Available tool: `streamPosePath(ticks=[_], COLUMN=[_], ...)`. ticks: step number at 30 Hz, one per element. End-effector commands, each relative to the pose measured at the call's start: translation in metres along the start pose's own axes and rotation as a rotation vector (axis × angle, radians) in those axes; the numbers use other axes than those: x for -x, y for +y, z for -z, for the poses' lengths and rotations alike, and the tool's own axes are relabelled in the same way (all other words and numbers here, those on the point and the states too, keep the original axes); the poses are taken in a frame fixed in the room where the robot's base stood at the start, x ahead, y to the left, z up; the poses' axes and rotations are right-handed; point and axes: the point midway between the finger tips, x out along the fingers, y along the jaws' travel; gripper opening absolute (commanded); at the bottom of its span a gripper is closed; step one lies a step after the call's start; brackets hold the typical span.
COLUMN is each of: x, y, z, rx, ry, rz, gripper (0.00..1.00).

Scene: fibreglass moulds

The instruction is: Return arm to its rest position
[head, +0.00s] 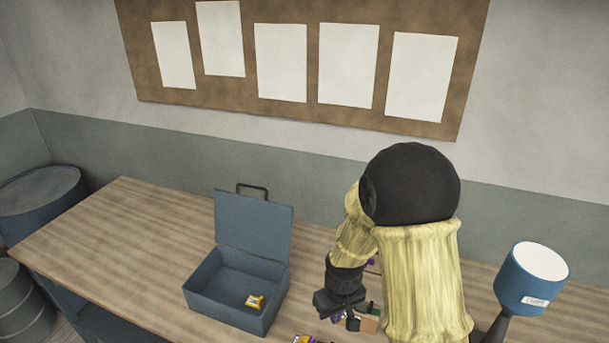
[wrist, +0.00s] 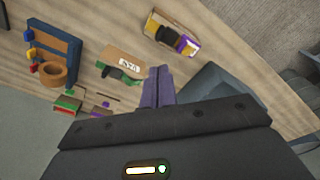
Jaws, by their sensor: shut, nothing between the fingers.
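My gripper (head: 338,316) is low over the wooden workbench (head: 120,225), to the right of an open blue-grey box. My arm reaches down in front of the bench and hides part of it. In the wrist view, the two fingers of my gripper (wrist: 158,80) lie together with nothing between them. The bench and several small items show beyond the fingertips.
The blue-grey box (head: 205,308) has its lid raised and a small yellow item (head: 255,301) inside. In the wrist view are a labelled brown piece (wrist: 122,63) and a blue rack (wrist: 55,45). The bench's left is clear.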

Motion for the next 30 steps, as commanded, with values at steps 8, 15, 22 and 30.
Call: streamPosePath(ticks=[8, 15, 22, 30], x=[0.034, 0.051, 0.056, 0.056], y=[0.022, 0.029, 0.029, 0.029], z=[-0.056, -0.107, -0.121, -0.12], rx=[-0.216, -0.381, -0.426, -0.423], ry=[0.074, 0.127, 0.137, 0.137], rz=[-0.026, -0.047, -0.051, -0.051], gripper=[0.0, 0.0, 0.0, 0.0])
